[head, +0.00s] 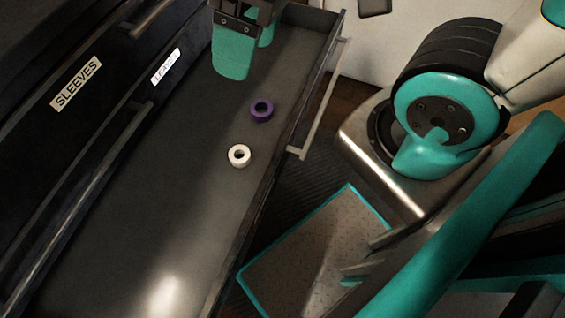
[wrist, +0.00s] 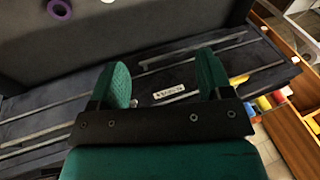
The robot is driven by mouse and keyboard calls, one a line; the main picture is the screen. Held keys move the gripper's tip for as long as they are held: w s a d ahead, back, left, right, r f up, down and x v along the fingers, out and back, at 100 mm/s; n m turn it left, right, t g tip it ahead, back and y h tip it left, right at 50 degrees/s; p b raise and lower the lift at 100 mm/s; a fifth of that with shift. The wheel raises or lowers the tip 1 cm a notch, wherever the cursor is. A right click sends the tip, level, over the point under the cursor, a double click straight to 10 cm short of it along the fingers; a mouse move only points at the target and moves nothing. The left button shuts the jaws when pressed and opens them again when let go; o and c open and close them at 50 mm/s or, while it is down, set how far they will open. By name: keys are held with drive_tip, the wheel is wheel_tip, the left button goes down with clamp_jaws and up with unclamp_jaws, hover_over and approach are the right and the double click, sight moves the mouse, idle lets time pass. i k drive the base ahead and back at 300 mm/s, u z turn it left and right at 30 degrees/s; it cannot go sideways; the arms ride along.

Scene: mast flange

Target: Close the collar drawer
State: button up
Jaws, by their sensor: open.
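A drawer (head: 185,150) stands pulled out from the dark cabinet, with its front panel and long bar handle (head: 318,100) on the right in the head view. Its label is not visible, so I cannot read whether it is the collar drawer. A purple ring (head: 262,109) and a white ring (head: 239,156) lie apart on its floor. My gripper (head: 245,70) is over the far end of the drawer, partly cut off by the top edge. In the wrist view my gripper (wrist: 165,75) has its two teal fingers apart with nothing between them. The purple ring (wrist: 60,9) shows there too.
Cabinet fronts on the left carry a "SLEEVES" label (head: 76,83), a partly hidden label (head: 165,67) and bar handles (head: 120,140). My own arm and base fill the right. The wrist view shows colourful items (wrist: 262,103) and orange wooden furniture (wrist: 288,135) at right.

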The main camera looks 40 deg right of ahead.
sight(171, 232)
drive_tip(key=u, duration=0.7)
drive_tip(key=k, duration=1.45)
drive_tip(key=z, duration=0.5)
